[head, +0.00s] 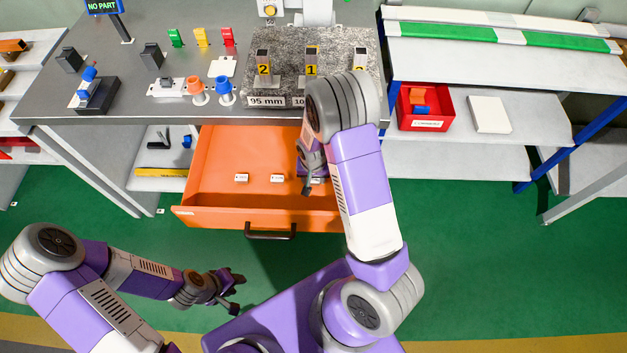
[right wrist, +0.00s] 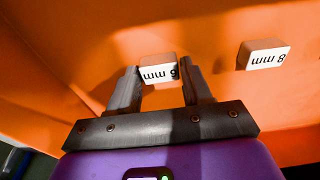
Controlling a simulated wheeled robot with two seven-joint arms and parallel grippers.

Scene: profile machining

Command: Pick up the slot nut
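Small pale blocks with white labels, which look like the slot nuts, lie in the open orange drawer (head: 225,205). In the right wrist view a block labelled "6 mm" (right wrist: 158,73) lies between the spread fingertips of my right gripper (right wrist: 160,82). A gap shows beside the fingers, and I cannot tell whether either one touches it. Another block labelled "8 mm" (right wrist: 264,56) lies to the right in that view. The head view shows two blocks, one on the left (head: 241,178) and one in the middle (head: 277,178). My right arm partly hides the drawer's right side. My left gripper (head: 236,292) is away from the drawer, its fingers apparently apart.
The grey workbench (head: 130,108) above the drawer holds fixtures, coloured cups and a granite slab (head: 290,60). A red bin (head: 424,107) stands on the shelf at the right. The drawer walls surround my right gripper.

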